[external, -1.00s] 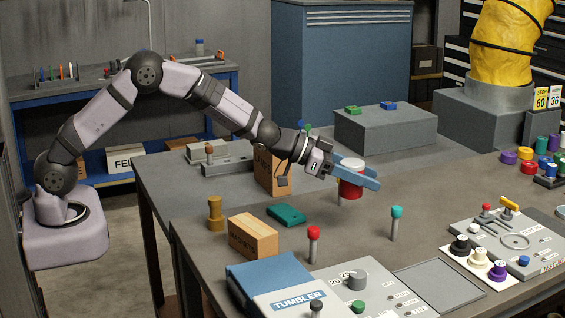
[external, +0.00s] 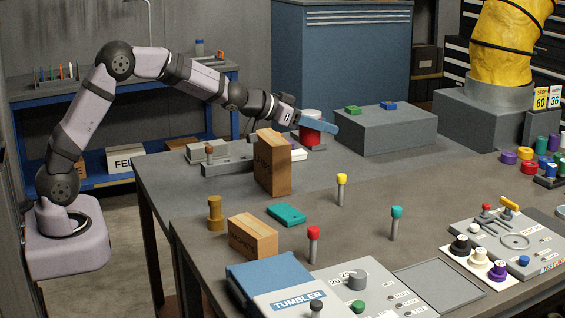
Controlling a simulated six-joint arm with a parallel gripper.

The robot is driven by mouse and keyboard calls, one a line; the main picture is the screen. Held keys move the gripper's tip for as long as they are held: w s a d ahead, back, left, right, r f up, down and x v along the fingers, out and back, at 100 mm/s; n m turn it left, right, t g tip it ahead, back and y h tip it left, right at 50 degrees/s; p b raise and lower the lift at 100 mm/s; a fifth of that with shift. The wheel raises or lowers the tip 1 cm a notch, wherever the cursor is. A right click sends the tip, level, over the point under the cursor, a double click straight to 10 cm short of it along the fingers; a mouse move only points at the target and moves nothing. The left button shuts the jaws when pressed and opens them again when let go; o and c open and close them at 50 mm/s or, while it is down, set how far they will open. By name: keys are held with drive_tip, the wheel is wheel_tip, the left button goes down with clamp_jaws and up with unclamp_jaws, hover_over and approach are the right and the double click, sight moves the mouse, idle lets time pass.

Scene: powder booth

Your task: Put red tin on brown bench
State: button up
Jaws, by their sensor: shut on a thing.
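The red tin (external: 311,137) has a white lid and is between the blue fingers of my gripper (external: 320,125), which is shut on it. Part of the tin is hidden by the near finger. It is over the grey bench (external: 345,168) at the back, left of the grey block; I cannot tell whether it touches the surface. The brown bench (external: 345,245) is in front, nearer the camera, with several things on it.
A tall cardboard box (external: 272,165) stands in front of my gripper. A grey block (external: 386,131) is to the right. Upright pegs with yellow (external: 342,180), teal (external: 397,212) and red (external: 314,232) heads stand on the brown bench. Bare surface lies between them.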

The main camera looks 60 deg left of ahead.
drive_tip(key=s+a+f+n+g+y+b, duration=0.1)
drive_tip(key=s+a+n+y+b, duration=0.2)
drive_tip(key=s+a, duration=0.65)
drive_tip(key=s+a+f+n+g+y+b, duration=0.1)
drive_tip(key=s+a+n+y, duration=0.35)
drive_tip(key=a, duration=1.05)
drive_tip(key=shift+m, duration=0.45)
drive_tip(key=shift+w+a+f+p, duration=0.15)
drive_tip(key=shift+f+p, duration=0.4)
drive_tip(key=shift+f, duration=4.35)
drive_tip(key=shift+w+a+f+p, duration=0.15)
drive_tip(key=shift+f+p, duration=0.35)
drive_tip(key=shift+f, duration=4.35)
drive_tip(key=shift+s+f, duration=0.1)
drive_tip(key=shift+f, duration=0.15)
drive_tip(key=o, duration=1.2)
drive_tip(key=shift+r, duration=0.2)
